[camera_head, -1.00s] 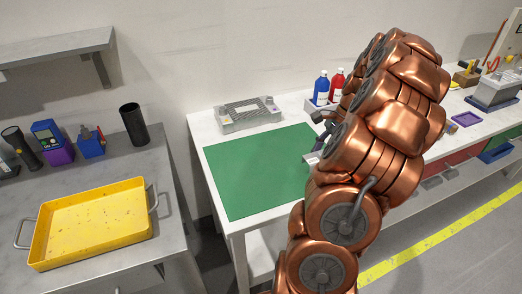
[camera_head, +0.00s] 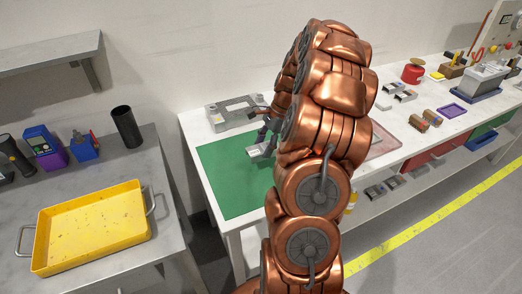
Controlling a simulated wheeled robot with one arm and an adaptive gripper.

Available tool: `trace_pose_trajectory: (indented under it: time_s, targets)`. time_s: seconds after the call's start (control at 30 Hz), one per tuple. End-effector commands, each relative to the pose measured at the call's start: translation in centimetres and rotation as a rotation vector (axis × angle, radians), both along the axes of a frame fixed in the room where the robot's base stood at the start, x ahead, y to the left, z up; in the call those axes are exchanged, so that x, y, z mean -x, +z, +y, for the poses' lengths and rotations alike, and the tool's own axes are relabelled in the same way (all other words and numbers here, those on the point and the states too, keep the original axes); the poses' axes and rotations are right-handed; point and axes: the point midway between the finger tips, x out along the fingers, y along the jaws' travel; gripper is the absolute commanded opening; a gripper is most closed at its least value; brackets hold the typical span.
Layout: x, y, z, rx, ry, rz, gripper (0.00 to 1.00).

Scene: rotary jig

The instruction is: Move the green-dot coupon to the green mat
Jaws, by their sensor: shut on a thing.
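The green mat (camera_head: 222,178) lies on the left end of the white bench, partly hidden by my arm. My gripper (camera_head: 261,146) is over the right part of the mat, partly covered by my copper arm. It is shut on a small pale grey piece (camera_head: 256,153), which I take to be the coupon. No green dot can be made out on it. I cannot tell whether the piece touches the mat or hangs just above it.
A grey fixture (camera_head: 232,113) stands behind the mat. A yellow tray (camera_head: 92,228) sits on the grey table at left, near a black cup (camera_head: 126,127). Small blocks, a purple tray (camera_head: 453,110) and a jig (camera_head: 484,82) occupy the bench at right.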

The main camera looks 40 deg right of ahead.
Motion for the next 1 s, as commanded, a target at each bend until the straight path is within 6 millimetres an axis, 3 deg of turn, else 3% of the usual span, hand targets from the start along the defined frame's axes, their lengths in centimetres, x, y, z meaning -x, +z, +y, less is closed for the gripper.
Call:
trace_pose_trajectory:
  time_s: [0.17,0.43,0.8,0.83,1.0]
  targets:
    - [-1.3,0.1,0.9,-0.001,0.001,-0.001,0.11]
    - [-1.1,-3.4,0.7,0.0,-0.001,0.0,0.11]
    - [-1.1,-3.9,0.7,0.0,0.0,-0.001,0.11]
    - [-1.1,-4.0,0.7,0.0,0.0,-0.001,0.53]
    - [-1.1,-3.9,0.7,0.0,0.0,-0.001,0.7]
